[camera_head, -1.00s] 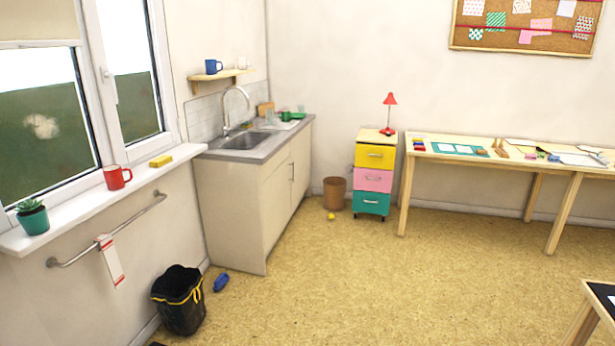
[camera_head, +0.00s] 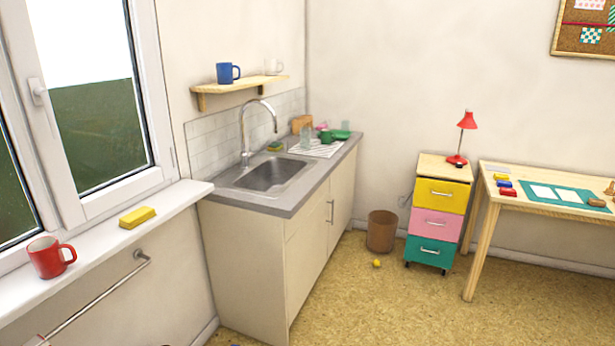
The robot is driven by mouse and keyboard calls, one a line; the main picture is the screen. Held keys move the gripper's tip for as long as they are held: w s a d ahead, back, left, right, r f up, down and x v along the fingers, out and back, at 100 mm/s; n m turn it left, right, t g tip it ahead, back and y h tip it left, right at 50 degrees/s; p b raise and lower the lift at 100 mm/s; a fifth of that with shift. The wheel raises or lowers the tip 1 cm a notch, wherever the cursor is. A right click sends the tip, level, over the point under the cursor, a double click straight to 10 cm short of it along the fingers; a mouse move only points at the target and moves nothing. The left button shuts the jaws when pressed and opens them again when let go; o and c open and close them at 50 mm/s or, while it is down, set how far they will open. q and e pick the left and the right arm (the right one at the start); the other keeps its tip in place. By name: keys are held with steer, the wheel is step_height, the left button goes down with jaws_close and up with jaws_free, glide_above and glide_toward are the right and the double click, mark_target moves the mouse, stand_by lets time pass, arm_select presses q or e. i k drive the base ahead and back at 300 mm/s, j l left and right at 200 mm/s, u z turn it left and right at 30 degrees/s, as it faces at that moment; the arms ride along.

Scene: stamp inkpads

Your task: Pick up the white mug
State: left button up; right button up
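A white mug (camera_head: 273,67) stands upright at the right end of the small wooden shelf (camera_head: 246,86), above the sink. It is pale against the pale wall. A blue mug (camera_head: 227,73) stands on the same shelf to its left. A red mug (camera_head: 49,257) is on the window sill at the left. Neither of my grippers shows in the head view.
Below the shelf is a counter (camera_head: 282,205) with a sink (camera_head: 268,174), a tall tap (camera_head: 246,130) and a striped cloth with dishes. A yellow block (camera_head: 137,217) lies on the sill. A bin (camera_head: 381,231) and small yellow ball (camera_head: 376,263) are on the otherwise clear floor.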

mark_target(270, 64)
steer(key=i+u, duration=0.15)
steer(key=i, duration=0.75)
steer(key=i+l+u, duration=0.15)
steer(key=i, duration=0.75)
steer(key=i+l, duration=0.1)
steer(key=l, duration=0.15)
steer(key=i+l, duration=0.15)
steer(key=l+u, duration=0.05)
